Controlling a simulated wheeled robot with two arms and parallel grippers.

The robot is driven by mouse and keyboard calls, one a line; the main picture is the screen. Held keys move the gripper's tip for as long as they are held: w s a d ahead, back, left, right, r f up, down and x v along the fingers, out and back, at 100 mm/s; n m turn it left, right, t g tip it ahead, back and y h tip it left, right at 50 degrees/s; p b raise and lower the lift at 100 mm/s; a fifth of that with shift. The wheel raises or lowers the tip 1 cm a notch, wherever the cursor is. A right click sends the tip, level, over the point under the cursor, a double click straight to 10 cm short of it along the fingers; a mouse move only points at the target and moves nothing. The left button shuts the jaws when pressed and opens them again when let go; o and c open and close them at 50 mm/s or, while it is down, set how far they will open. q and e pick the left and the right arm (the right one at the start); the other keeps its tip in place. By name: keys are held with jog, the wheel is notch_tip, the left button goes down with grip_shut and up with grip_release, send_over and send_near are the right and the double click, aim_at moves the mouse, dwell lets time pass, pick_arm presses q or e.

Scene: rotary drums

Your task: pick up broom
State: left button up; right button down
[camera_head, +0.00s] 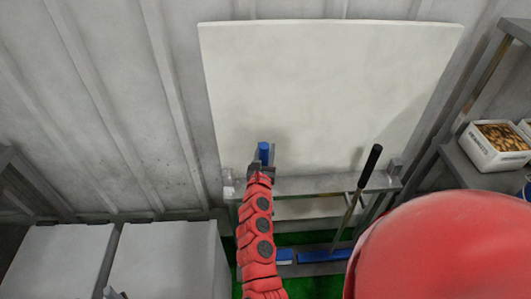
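A broom-like tool with a blue handle (264,151) stands upright in front of the pale board; its top shows just past my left gripper. My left gripper (262,167) is at this handle, with its dark fingers close around or beside it. Whether they are shut on it cannot be told. My red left arm hides the rest of the handle. A blue head (284,256) shows low beside the arm. A second tool, with a black handle (369,166) and blue head (325,256), leans to the right, apart from the gripper.
A pale board (330,85) stands behind a grey metal rail (325,184). White boxes (165,258) stand at the lower left. A shelf at the right holds a white crate (484,157) of brown items. My red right arm covers the lower right.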

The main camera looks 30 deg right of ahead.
jog(key=shift+s+a+r, duration=0.15)
jog(key=shift+s+a, duration=0.15)
jog(key=shift+s, duration=0.15)
jog(key=s+d+r+b+v, duration=0.1)
jog(key=d+b+v, duration=0.1)
jog(key=v, duration=1.2)
jog(key=shift+s+r+b, duration=0.25)
jog(key=shift+s+b, duration=0.35)
jog(key=shift+s, duration=0.05)
dwell(0.3)
